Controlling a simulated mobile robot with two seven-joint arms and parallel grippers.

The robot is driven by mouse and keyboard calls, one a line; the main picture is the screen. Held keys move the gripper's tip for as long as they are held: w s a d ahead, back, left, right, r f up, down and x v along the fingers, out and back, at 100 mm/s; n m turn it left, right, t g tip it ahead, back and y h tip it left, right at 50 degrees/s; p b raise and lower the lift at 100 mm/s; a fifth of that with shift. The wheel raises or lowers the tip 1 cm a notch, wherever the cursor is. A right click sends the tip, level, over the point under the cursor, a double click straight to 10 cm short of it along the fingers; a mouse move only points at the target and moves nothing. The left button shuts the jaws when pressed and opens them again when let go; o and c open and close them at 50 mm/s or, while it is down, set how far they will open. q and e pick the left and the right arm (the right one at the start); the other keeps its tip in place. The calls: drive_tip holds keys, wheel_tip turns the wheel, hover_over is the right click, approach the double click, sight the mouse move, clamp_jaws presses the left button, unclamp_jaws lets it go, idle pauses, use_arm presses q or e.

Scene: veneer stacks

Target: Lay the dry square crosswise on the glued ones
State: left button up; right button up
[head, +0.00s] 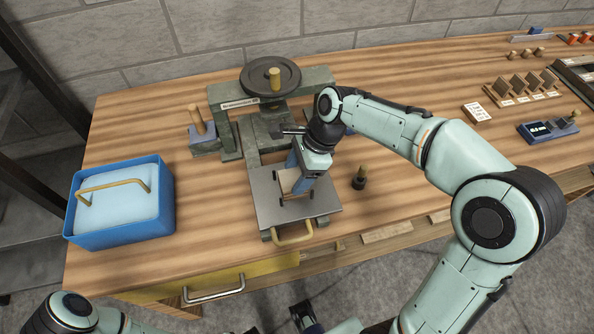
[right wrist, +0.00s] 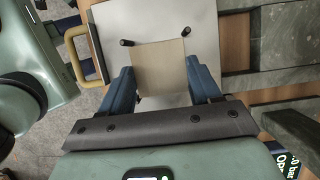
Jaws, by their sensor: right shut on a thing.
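My right gripper (head: 300,185) is shut on a pale square of veneer (head: 289,181), low over the metal plate (head: 315,208) of the press. In the right wrist view the square (right wrist: 158,65) lies between my two blue fingers, with short dark pins close around it. I cannot tell whether it touches what is under it. Any glued squares below are hidden. A dark and blue part at the bottom edge of the head view may be my left gripper (head: 303,315); its fingers are not clear.
The press's handwheel (head: 270,77) stands behind the plate, and a wooden handle (head: 293,234) is at its front. A blue tub (head: 120,237) stands at the left. A small wood-handled tool (head: 360,180) is right of the plate. Racks of samples (head: 522,90) stand far right.

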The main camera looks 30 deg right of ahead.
drive_tip(key=o, duration=1)
drive_tip(key=p+v, duration=0.2)
drive_tip(key=v, duration=1)
drive_tip(key=shift+d, duration=0.1)
drive_tip(key=shift+s, duration=0.1)
